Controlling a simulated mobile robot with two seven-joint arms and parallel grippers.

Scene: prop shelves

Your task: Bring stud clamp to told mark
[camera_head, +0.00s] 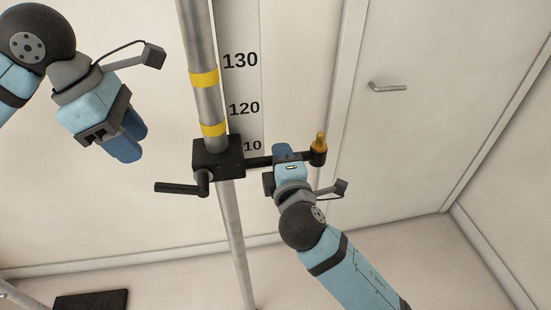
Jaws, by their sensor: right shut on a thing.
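The stud clamp (217,160) is a black block around a vertical metal pole (210,107). A black handle (177,188) sticks out to its left. A black arm with a brass-coloured stud (320,142) at its end sticks out to its right. The clamp sits just below the lower yellow band (213,129), beside the partly covered 110 mark (252,146). My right gripper (283,160) is shut on the clamp's arm, between block and stud. My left gripper (130,146) is up left of the pole, apart from the clamp; its fingers look close together, but the gap is unclear.
A scale board (240,85) behind the pole shows 130 and 120 above the clamp. An upper yellow band (203,78) is on the pole near 130. A door with a handle (387,87) is at the right. A dark flat plate (92,301) lies at lower left.

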